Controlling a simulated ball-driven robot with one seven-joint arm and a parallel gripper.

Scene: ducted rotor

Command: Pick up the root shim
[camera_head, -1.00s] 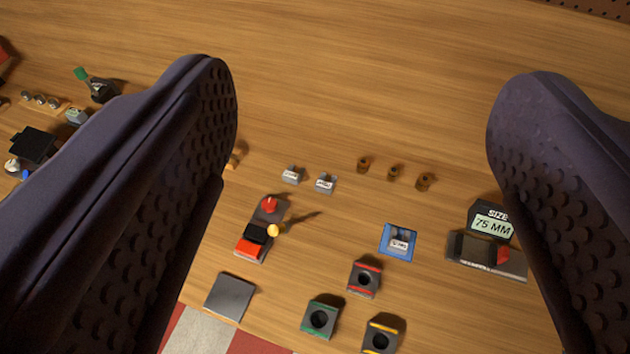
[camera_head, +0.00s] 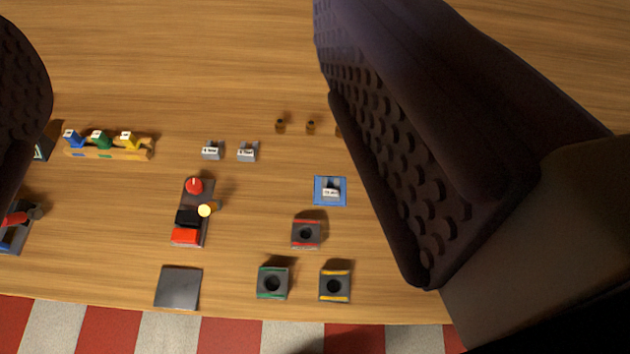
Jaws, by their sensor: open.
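Two small grey blocks with white labels, the left one (camera_head: 211,150) and the right one (camera_head: 247,151), stand side by side on the wooden table. A third labelled grey block (camera_head: 331,192) sits on a blue square pad (camera_head: 318,202). The labels are too small to read surely, so I cannot tell which block is the root shim. My gripper (camera_head: 190,115) is open and empty, its dark studded fingers at the left edge and the right of the view. The labelled blocks lie in the gap between the fingers, lower down on the table.
Dark sockets with red (camera_head: 306,232), green (camera_head: 272,282) and yellow (camera_head: 335,285) bands stand near the front edge. A switch box (camera_head: 188,218), a grey plate (camera_head: 178,287) and a wooden rack (camera_head: 110,148) stand to the left. Small brown pegs (camera_head: 311,127) stand behind.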

